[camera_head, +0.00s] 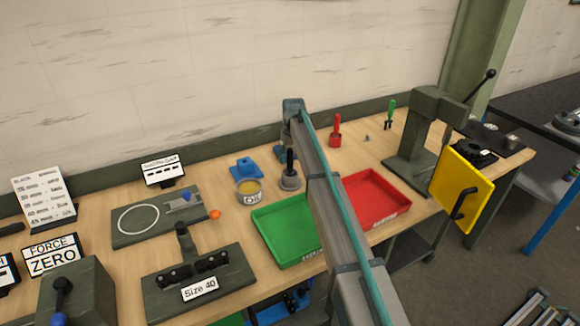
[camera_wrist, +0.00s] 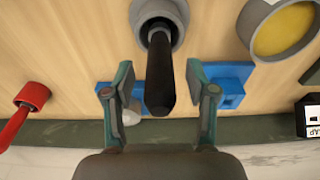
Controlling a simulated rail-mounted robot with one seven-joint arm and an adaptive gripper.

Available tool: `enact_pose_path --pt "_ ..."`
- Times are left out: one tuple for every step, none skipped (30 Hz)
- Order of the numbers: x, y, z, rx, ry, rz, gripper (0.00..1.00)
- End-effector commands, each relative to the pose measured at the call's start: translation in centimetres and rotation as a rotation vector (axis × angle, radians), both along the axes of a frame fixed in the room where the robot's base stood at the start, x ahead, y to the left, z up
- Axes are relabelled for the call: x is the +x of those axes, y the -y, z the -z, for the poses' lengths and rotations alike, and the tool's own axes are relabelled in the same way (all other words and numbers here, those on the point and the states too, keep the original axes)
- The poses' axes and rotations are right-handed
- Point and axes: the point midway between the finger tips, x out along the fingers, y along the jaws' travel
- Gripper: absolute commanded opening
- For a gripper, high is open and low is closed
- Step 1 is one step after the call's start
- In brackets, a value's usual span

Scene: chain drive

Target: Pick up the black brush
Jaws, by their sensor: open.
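The black brush (camera_head: 290,162) stands upright in a grey round holder (camera_head: 290,181) on the bench, behind the green tray. In the wrist view the brush's black handle (camera_wrist: 160,75) points toward the camera and lies between the two fingers, with its base in the grey holder (camera_wrist: 172,12). My gripper (camera_wrist: 160,100) is open, with a gap on both sides of the handle. In the head view my arm hides most of the gripper. The brush's lower end is hidden inside the holder.
An oil tin (camera_head: 249,191) stands just left of the holder. A blue block (camera_head: 246,168) is behind it. The green tray (camera_head: 285,232) and red tray (camera_head: 375,198) lie in front. A red-handled tool (camera_head: 336,133) stands to the right at the back.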

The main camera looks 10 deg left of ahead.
Motion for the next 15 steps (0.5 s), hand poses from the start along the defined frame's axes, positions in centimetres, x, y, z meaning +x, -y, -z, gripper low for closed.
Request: enact_pose_path --pt "0.02 -0.04 0.45 -0.001 -0.002 0.0 0.57" --pt "0.05 -0.06 0.75 -0.001 -0.001 0.0 0.57" --pt "0.09 -0.07 1.02 0.0 0.0 0.0 0.57" --pt "0.1 -0.08 1.14 0.0 0.0 0.0 0.57" --pt "0.11 -0.08 1.22 0.001 0.001 0.0 0.57" --pt "0.13 -0.08 1.26 0.001 0.001 0.0 0.57" --pt "0.13 -0.09 1.27 0.001 0.001 0.0 0.57" --pt "0.12 -0.08 1.27 0.001 0.001 0.0 0.57" --pt "0.12 -0.08 1.27 0.001 0.001 0.0 0.57" --pt "0.12 -0.08 1.26 0.001 0.001 0.0 0.57" --pt "0.12 -0.08 1.26 0.001 0.001 0.0 0.52" --pt "0.12 -0.07 1.26 0.001 0.001 0.0 0.45" --pt "0.12 -0.07 1.25 0.001 0.001 0.0 0.4" --pt "0.12 -0.07 1.25 0.001 0.001 0.0 0.35" --pt "0.12 -0.07 1.25 0.001 0.001 0.0 0.29"
